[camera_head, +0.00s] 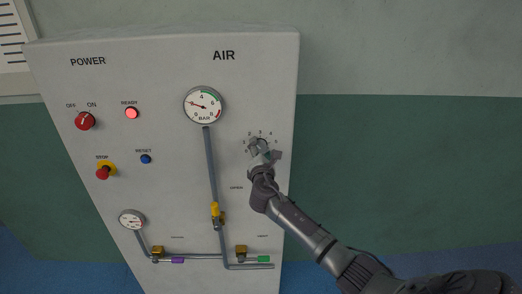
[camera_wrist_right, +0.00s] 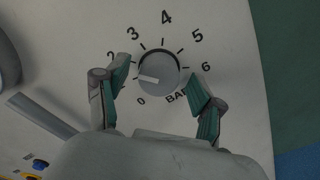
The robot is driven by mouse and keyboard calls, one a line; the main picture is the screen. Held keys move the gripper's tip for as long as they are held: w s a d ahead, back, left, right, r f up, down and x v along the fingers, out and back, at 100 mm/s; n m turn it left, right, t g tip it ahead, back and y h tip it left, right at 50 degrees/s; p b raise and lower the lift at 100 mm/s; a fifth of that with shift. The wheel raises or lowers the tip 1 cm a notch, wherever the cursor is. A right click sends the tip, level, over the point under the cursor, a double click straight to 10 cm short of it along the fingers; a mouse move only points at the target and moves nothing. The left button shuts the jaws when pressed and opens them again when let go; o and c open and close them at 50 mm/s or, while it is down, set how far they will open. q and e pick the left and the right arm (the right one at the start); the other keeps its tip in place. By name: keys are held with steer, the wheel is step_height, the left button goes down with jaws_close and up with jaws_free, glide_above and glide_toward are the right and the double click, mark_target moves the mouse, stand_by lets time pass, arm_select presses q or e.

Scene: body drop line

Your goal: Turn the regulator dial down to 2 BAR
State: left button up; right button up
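The regulator dial (camera_wrist_right: 158,72) is a round grey knob on the panel, ringed by a printed scale. Its white mark points left and slightly down, between the 0 and the 2; the left finger covers part of the scale there. My right gripper (camera_wrist_right: 158,82) is open, with one finger on each side of the dial and a visible gap to it. In the head view the right gripper (camera_head: 263,153) is in front of the dial and mostly hides it. The round BAR gauge (camera_head: 204,106) has its needle pointing left and slightly up. My left gripper is not in view.
The panel (camera_head: 170,70) carries a red power knob (camera_head: 85,121), a lit READY lamp (camera_head: 132,113), a red stop button (camera_head: 103,173) and a blue reset button (camera_head: 146,159). A pipe with a yellow valve handle (camera_head: 215,209) runs left of my right arm.

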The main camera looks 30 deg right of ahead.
steer(key=shift+s, duration=0.1)
steer(key=v, duration=1.1)
steer(key=shift+s+a, duration=0.3)
steer(key=shift+a, duration=0.05)
steer(key=shift+f, duration=0.1)
